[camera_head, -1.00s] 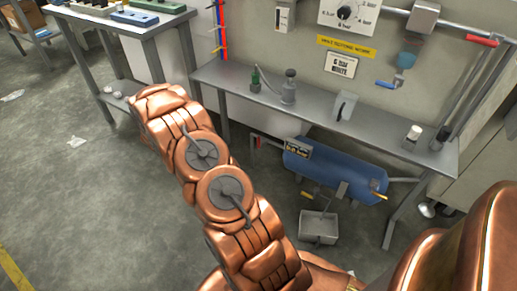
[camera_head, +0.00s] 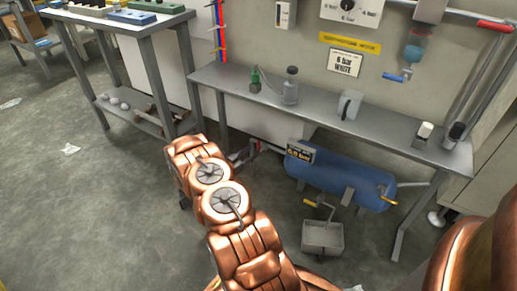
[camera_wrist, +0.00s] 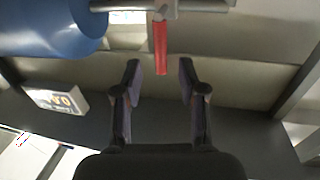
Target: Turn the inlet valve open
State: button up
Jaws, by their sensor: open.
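A red lever (camera_wrist: 161,46) hangs from a grey pipe (camera_wrist: 190,6) beside the end of the blue tank (camera_wrist: 50,27) in the wrist view. In the head view the blue tank (camera_head: 335,182) lies under the bench, and a small red part (camera_head: 256,147) shows at its left end, close to my arm. No label names the inlet valve. My gripper (camera_wrist: 159,68) is open and empty. Its two fingers point toward the lever, which appears between and beyond the fingertips. I see no contact.
A metal bench (camera_head: 325,116) stands over the tank. A grey bin (camera_head: 322,238) stands on the floor below it. Another red handle (camera_head: 496,26) and a blue handle (camera_head: 397,76) are on wall pipes. A shelved table (camera_head: 150,30) is at left.

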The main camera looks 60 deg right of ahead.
aim_at(258, 146)
jog(key=shift+s+d+b, duration=0.2)
jog(key=shift+d+b, duration=0.2)
jog(key=shift+d, duration=0.95)
jog(key=shift+s+d+b, duration=0.2)
jog(key=shift+d+b, duration=0.15)
jog(key=shift+d, duration=1)
grip_shut()
jog(key=shift+a, duration=0.15)
